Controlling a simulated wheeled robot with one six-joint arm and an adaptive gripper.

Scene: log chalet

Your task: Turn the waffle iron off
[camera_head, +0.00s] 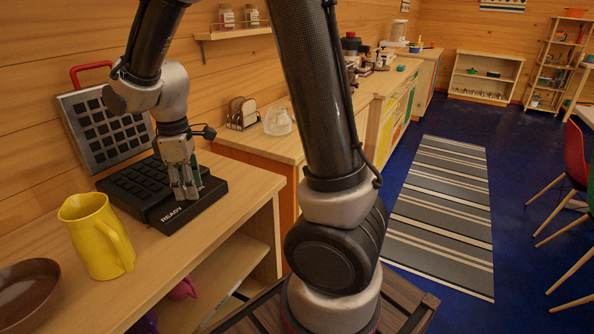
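The waffle iron stands open on the wooden counter, its gridded lid (103,122) tilted back toward the wall with a red handle on top. Its black base (125,184) lies flat, with the word READY on the front edge. My gripper (187,195) points down over the right end of the base, close to the front edge. Its fingers are small and seen at an angle, so I cannot tell whether they are open or touching the iron. They cover part of the base there. No switch can be made out.
A yellow pitcher (97,237) and a brown bowl (28,296) stand at the counter's left. A toast rack (243,113) and a glass jug (277,121) stand on the counter beyond. A striped rug (440,210) lies on the open blue floor, with chairs at right.

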